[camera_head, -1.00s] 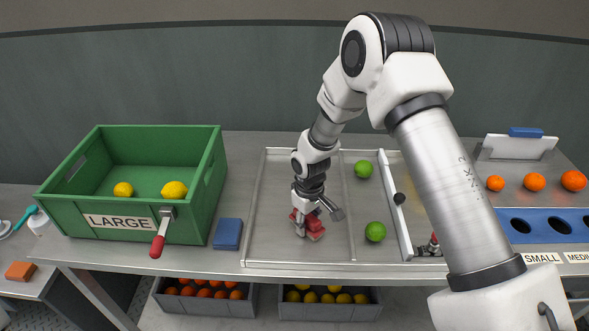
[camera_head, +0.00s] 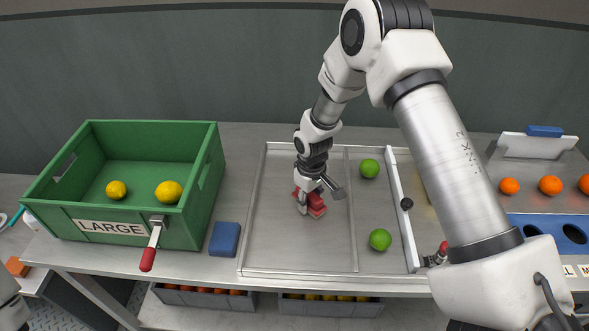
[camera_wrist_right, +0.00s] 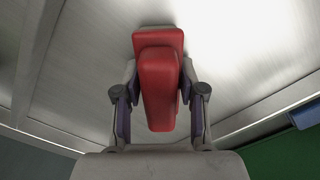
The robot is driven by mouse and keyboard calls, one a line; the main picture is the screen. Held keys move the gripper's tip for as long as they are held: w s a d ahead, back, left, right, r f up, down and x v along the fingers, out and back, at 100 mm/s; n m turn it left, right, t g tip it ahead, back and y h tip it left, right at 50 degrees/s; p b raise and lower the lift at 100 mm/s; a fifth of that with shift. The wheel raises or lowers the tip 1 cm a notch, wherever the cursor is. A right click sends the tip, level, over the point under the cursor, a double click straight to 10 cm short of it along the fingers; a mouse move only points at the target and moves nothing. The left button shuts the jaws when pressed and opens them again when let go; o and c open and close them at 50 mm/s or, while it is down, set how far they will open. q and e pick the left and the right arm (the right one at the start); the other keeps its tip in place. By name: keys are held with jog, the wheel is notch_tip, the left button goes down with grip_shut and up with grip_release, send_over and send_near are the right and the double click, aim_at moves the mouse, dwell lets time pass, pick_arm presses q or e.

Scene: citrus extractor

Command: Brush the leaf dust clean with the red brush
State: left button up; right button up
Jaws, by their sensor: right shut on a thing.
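My right gripper (camera_head: 309,196) is shut on the red brush (camera_head: 316,207) over the left section of the metal tray (camera_head: 268,249). In the right wrist view the red brush (camera_wrist_right: 158,85) sits between the two fingers of my right gripper (camera_wrist_right: 158,100), its body covering most of the space between them. I cannot tell whether the brush touches the tray surface. No leaf dust can be made out on the tray. My left gripper is not in view.
A green crate (camera_head: 190,228) labelled LARGE with two lemons stands left, with a red-handled lever (camera_head: 149,255). A blue block (camera_head: 225,238) lies between crate and tray. Two limes (camera_head: 380,239) sit in the tray's right section, beside a white bar (camera_head: 402,215). Oranges are at right.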

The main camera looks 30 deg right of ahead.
aim_at(310, 195)
jog(key=shift+w+d+r+p, duration=0.15)
jog(key=shift+r+p, duration=0.25)
jog(key=shift+r, duration=0.25)
jog(key=shift+w+a+r+p, duration=0.1)
jog(key=shift+r+p, duration=0.25)
jog(key=shift+r, duration=0.25)
jog(key=r+p, duration=0.2)
jog(key=r, duration=0.1)
jog(key=shift+s, duration=0.4)
jog(key=shift+w+r+p, duration=0.25)
jog(key=shift+r+p, duration=0.6)
jog(key=shift+p, duration=0.05)
jog(key=shift+r, duration=0.3)
jog(key=shift+s+r+p, duration=0.2)
jog(key=shift+r+p, duration=0.05)
jog(key=shift+p, duration=0.1)
jog(key=shift+w+f, duration=0.1)
jog(key=shift+w, duration=0.05)
